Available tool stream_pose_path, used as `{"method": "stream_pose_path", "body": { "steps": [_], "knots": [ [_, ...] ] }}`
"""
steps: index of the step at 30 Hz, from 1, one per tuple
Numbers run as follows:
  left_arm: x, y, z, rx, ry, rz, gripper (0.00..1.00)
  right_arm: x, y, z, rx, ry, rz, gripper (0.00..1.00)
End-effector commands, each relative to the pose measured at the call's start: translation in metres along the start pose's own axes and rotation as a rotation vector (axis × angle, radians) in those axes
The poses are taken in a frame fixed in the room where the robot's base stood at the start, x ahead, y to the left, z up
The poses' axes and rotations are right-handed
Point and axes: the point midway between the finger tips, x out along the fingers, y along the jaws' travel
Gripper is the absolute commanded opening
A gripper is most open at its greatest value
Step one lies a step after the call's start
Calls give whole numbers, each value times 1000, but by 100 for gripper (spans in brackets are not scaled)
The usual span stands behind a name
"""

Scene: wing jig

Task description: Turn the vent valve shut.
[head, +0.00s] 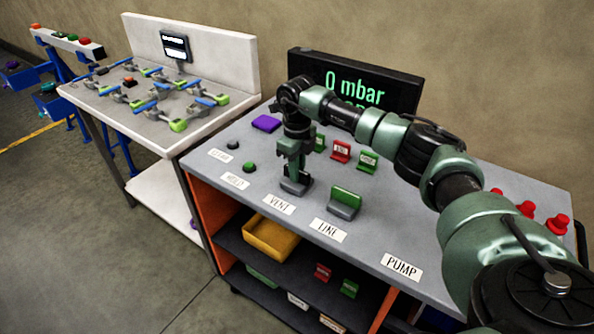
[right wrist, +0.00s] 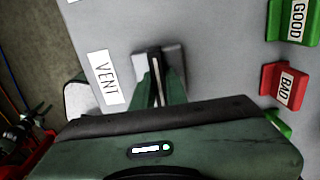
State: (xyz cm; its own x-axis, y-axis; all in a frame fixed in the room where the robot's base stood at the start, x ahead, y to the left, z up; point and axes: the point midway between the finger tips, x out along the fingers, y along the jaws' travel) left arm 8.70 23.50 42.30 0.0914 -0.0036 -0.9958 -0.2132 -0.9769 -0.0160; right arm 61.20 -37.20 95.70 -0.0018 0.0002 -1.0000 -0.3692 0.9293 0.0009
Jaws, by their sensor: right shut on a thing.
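The vent valve has a grey base (head: 296,187) behind the VENT label (head: 279,204) on the grey bench top. My right gripper (head: 295,172) points straight down over it and is shut on its handle. The fingers hide most of the handle in the head view. In the right wrist view the valve's grey base (right wrist: 174,58) shows beyond the gripper (right wrist: 158,90), beside the VENT label (right wrist: 104,78). How far the handle is turned is hard to tell. My left gripper is not in view.
The LINE valve (head: 345,200) with a green handle stands just right. Green and red signs (head: 341,151) stand behind. A dark display (head: 393,88) reads 0 mbar; its lower line is partly hidden by my arm. Red knobs (head: 557,223) are at the right, a purple block (head: 266,123) at the left.

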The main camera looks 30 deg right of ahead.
Motion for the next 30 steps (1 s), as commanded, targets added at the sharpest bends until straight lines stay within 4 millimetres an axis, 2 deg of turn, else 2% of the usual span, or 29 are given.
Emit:
{"method": "stream_pose_path", "body": {
  "steps": [4,5,6,7,18,30],
  "knots": [
    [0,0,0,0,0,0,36,-3,-2,2,5,-7,-2,0],
    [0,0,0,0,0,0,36,-3,-2,2,5,-7,-2,22],
    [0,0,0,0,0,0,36,-3,-2,1,4,-7,-2,33],
    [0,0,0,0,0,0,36,-3,-1,1,4,-6,-2,35],
    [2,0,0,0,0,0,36,-6,-1,1,1,-5,-2,35],
    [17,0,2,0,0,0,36,-67,-1,1,3,-6,-2,35]
  ]
}}
